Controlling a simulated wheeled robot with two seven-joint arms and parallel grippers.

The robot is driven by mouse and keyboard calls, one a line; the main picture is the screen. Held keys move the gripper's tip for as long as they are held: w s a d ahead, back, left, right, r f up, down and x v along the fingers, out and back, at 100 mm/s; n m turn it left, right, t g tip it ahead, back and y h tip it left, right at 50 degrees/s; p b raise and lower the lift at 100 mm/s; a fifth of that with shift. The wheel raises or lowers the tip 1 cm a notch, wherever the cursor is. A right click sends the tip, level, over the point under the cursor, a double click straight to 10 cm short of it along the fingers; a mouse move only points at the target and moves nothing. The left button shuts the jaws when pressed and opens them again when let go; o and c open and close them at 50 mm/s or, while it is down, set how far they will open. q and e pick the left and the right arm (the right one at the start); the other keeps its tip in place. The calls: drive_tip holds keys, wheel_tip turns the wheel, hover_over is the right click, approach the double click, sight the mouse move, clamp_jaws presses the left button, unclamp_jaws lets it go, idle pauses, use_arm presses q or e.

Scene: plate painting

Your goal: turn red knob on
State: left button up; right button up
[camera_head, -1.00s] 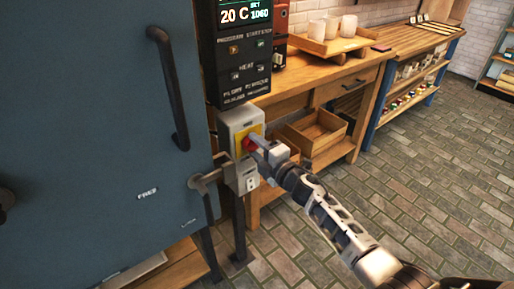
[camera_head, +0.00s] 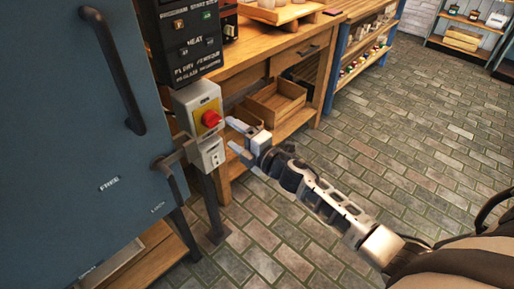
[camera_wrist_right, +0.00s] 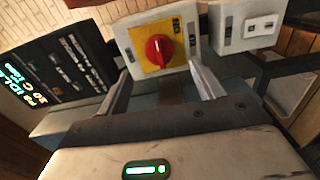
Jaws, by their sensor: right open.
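The red knob (camera_head: 210,118) sits on a yellow plate on a grey switch box (camera_head: 190,103), to the right of the blue cabinet door. It also shows in the right wrist view (camera_wrist_right: 159,50), round with a raised grip bar, on the yellow plate between and beyond the fingers. My right gripper (camera_head: 231,134) is open and empty, just right of the knob and apart from it. Its two fingers also show in the right wrist view (camera_wrist_right: 162,88), spread apart and pointing at the box. My left gripper is not in view.
The blue cabinet door (camera_head: 75,130) with a dark handle (camera_head: 115,72) fills the left. A black control panel (camera_head: 185,38) is above the switch box. A wooden workbench (camera_head: 250,58) with a crate (camera_head: 275,102) stands behind. The brick floor (camera_head: 400,140) at right is clear.

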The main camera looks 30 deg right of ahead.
drive_tip(key=v, duration=0.8)
drive_tip(key=shift+s+b, duration=0.3)
drive_tip(key=shift+s, duration=0.05)
drive_tip(key=shift+d, duration=0.15)
